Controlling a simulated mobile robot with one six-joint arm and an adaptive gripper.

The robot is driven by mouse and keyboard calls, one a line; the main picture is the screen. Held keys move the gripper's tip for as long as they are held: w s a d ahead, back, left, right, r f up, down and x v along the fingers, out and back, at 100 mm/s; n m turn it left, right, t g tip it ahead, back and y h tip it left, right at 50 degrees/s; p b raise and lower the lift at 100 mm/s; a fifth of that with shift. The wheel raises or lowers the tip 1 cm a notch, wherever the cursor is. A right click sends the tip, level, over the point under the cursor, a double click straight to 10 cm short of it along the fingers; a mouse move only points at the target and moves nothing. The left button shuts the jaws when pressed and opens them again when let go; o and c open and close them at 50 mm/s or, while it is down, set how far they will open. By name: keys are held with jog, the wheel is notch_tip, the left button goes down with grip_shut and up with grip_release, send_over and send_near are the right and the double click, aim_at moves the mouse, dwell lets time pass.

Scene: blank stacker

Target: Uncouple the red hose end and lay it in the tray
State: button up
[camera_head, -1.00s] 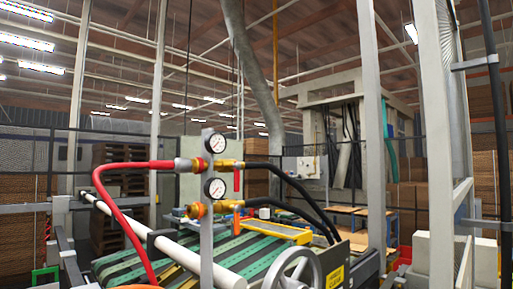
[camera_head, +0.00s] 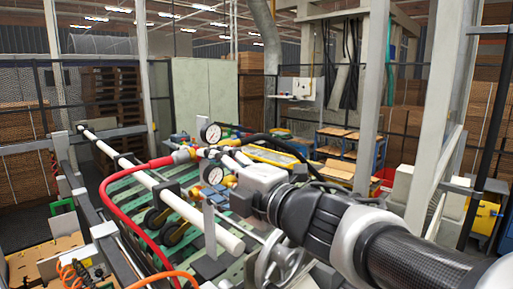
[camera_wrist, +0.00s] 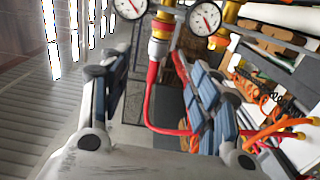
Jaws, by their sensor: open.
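The red hose (camera_head: 113,205) is joined to the upper brass fitting at its red-collared end (camera_head: 182,156), beside two round gauges (camera_head: 211,133). From there it arcs left and down. My gripper (camera_head: 222,160) reaches in from the right at the fittings and partly hides them. In the wrist view, my gripper's two blue-padded fingers (camera_wrist: 158,92) stand wide apart. The red hose end (camera_wrist: 153,76) lies between them in the picture, below a brass and white coupling (camera_wrist: 157,38). I see no finger contact with it. I cannot tell which thing is the tray.
A tan open box (camera_head: 42,258) with orange hoses stands at lower left. A grey handwheel (camera_head: 278,260) is below my arm. A white roller (camera_head: 205,222) crosses a green-striped conveyor (camera_head: 125,187). Grey upright posts (camera_head: 374,95) stand at right.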

aim_at(184, 159)
jog(key=shift+s+a+x, duration=0.1)
jog(key=shift+s+x, duration=0.05)
jog(key=shift+x, duration=2.7)
jog(key=shift+s+a+x, duration=0.1)
jog(key=shift+a+x, duration=0.05)
jog(key=shift+x, duration=2.7)
grip_shut()
